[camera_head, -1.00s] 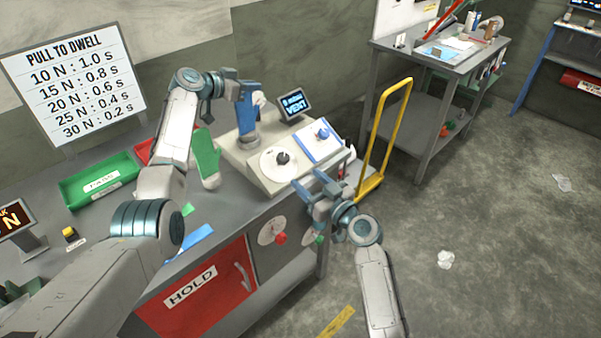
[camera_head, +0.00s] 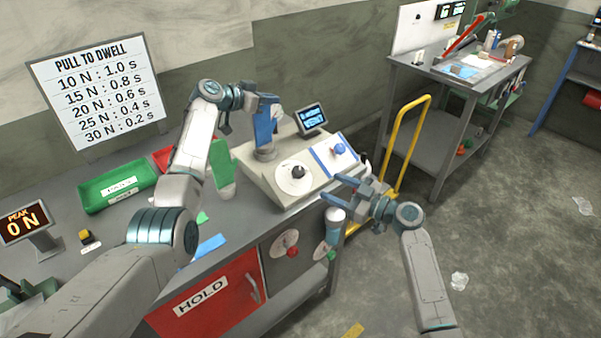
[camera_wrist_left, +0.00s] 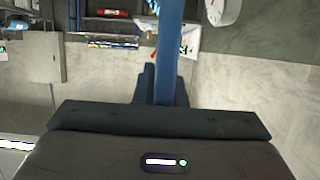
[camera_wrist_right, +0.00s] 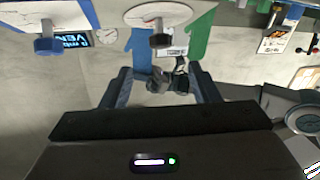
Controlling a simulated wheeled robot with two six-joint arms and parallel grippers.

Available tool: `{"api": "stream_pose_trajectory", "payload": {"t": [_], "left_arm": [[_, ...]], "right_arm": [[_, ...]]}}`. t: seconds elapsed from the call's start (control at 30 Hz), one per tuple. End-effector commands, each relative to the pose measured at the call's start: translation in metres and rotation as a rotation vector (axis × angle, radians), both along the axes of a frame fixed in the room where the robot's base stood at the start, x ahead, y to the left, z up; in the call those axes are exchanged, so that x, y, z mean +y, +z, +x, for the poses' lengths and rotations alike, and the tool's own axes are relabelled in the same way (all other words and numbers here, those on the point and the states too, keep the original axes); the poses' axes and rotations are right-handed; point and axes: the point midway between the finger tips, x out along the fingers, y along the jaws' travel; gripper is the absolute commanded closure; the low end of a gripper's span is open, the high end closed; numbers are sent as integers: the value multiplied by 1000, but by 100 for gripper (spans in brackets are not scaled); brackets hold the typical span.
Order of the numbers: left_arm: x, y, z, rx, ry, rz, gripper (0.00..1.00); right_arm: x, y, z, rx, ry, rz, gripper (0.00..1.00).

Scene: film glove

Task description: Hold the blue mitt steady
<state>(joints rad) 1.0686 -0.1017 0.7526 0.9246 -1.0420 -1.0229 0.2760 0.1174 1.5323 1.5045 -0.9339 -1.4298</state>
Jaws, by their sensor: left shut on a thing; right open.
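The blue mitt (camera_head: 264,132) stands upright at the back left of the console. My left gripper (camera_head: 256,108) is shut on its upper part. In the left wrist view the blue mitt (camera_wrist_left: 169,35) shows edge-on as a narrow strip between the closed fingers (camera_wrist_left: 160,88). In the right wrist view the blue mitt (camera_wrist_right: 143,55) hangs upside down in the picture, beyond the console, near my left gripper (camera_wrist_right: 172,82). My right gripper (camera_head: 336,190) is open and empty in front of the console's right front edge, apart from the mitt.
The console (camera_head: 278,180) bears a black knob (camera_head: 298,172), a blue knob (camera_head: 339,149) and a small screen (camera_head: 311,117). A green mitt (camera_head: 221,165) stands left of it. A green tray (camera_head: 115,188) and a gauge reading 0 N (camera_head: 25,224) are further left. A yellow trolley handle (camera_head: 398,125) stands to the right.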

Motion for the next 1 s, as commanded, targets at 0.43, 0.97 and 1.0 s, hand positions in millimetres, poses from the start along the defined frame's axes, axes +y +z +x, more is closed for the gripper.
{"api": "stream_pose_trajectory", "payload": {"t": [0.43,0.97,1.0], "left_arm": [[-1,0,0,0,-1,-2,100],[-1,0,0,0,-1,-1,100],[-1,0,0,0,-1,-1,100]], "right_arm": [[58,2,46,-5,8,2,45],[93,1,72,-5,7,0,45],[93,1,72,-5,7,0,45]]}}
